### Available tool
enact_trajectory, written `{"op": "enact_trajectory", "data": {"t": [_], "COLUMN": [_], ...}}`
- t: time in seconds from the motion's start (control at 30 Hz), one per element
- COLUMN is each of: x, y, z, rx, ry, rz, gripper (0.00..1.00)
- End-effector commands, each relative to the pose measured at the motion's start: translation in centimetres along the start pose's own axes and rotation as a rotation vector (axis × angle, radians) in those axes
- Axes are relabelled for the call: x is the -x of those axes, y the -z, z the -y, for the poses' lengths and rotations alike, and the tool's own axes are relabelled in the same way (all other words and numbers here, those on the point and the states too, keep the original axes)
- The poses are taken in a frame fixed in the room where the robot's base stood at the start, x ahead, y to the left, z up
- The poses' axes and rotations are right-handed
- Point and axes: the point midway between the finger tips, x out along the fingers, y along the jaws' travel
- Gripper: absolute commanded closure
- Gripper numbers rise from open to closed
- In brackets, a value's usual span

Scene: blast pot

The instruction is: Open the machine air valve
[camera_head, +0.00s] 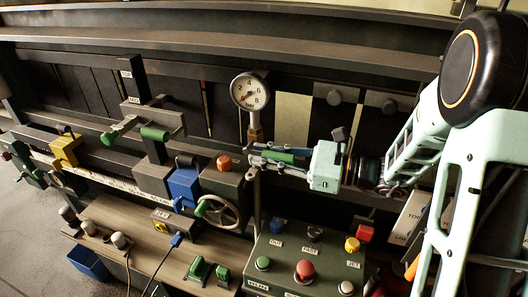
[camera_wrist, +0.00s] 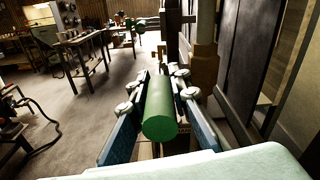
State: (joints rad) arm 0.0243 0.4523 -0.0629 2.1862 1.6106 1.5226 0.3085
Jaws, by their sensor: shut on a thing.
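A green cylindrical handle (camera_head: 283,156) sits between the fingers of my gripper (camera_head: 265,154), just right of the upright pipe below the round gauge (camera_head: 250,91). In the wrist view the green handle (camera_wrist: 160,112) lies lengthwise between the two blue fingers of my gripper (camera_wrist: 158,76), its round end toward the camera. The fingers are shut on it. I take this handle for the machine air valve's lever; the valve body and the join are hidden, and I see no label on it.
A control box (camera_head: 310,265) with several coloured buttons stands below my gripper. A handwheel (camera_head: 220,211) and a blue block (camera_head: 184,187) are to the left. Other green-handled levers (camera_head: 155,134) are farther left. Dark wall panels are close behind.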

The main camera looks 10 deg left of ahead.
Motion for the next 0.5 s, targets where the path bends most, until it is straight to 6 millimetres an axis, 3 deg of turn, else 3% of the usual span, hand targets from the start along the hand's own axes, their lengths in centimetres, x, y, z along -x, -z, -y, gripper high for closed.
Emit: {"op": "enact_trajectory", "data": {"t": [0.5], "x": [-0.2], "y": [-2.2], "z": [0.5], "rx": [0.003], "ry": [-0.063], "rz": [-0.320], "gripper": [1.00]}}
